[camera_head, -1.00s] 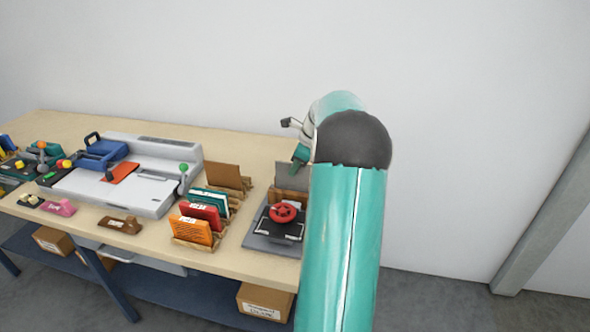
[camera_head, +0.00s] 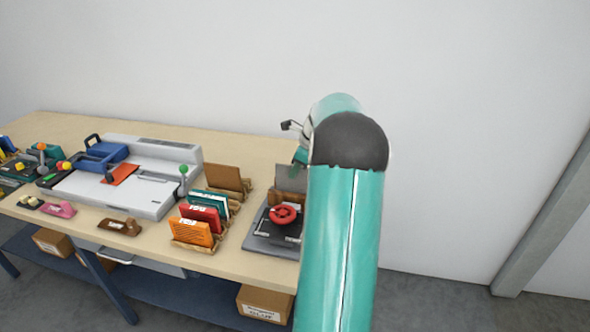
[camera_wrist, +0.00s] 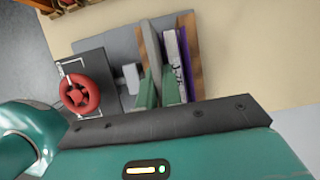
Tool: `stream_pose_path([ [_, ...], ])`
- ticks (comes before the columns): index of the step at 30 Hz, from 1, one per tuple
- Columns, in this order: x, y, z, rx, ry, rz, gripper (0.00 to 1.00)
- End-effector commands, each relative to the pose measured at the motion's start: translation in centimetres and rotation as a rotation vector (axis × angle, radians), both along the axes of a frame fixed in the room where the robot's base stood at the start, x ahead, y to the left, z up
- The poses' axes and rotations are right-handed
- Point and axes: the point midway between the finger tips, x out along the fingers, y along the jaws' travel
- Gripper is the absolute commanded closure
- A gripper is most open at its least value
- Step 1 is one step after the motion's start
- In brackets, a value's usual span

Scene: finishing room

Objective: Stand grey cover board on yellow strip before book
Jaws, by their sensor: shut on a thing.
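In the wrist view my gripper (camera_wrist: 158,88) has its green fingers closed on either side of the grey cover board (camera_wrist: 151,42), seen nearly edge-on. Just right of it a book (camera_wrist: 171,58) with pale pages and a purple cover (camera_wrist: 184,68) stands against a brown upright (camera_wrist: 194,55). A narrow gap shows between board and book. In the head view a grey panel (camera_head: 289,177), seemingly the board, stands behind the fixture beside my arm; my fingers are mostly hidden there. I cannot make out the yellow strip, nor whether the board's lower edge touches anything.
A grey fixture plate (camera_head: 262,243) carries a red knob (camera_head: 284,214). To its left are racks with orange (camera_head: 192,232), red and green booklets and a brown board (camera_head: 224,179). A white binding machine (camera_head: 130,178) stands further left. The wall (camera_head: 450,120) lies behind.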

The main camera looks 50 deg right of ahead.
Motion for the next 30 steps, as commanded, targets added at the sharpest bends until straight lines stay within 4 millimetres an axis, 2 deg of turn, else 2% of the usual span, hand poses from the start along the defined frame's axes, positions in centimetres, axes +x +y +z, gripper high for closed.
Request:
stream_pose_path([
  [22,0.0,0.0,-1.3,0.000,-0.001,0.001,1.00],
  [23,0.0,0.0,-1.3,-0.001,-0.001,0.001,0.89],
  [24,0.0,0.0,-1.3,-0.001,-0.001,0.001,0.84],
  [30,0.0,0.0,-1.4,0.000,0.000,0.001,0.84],
])
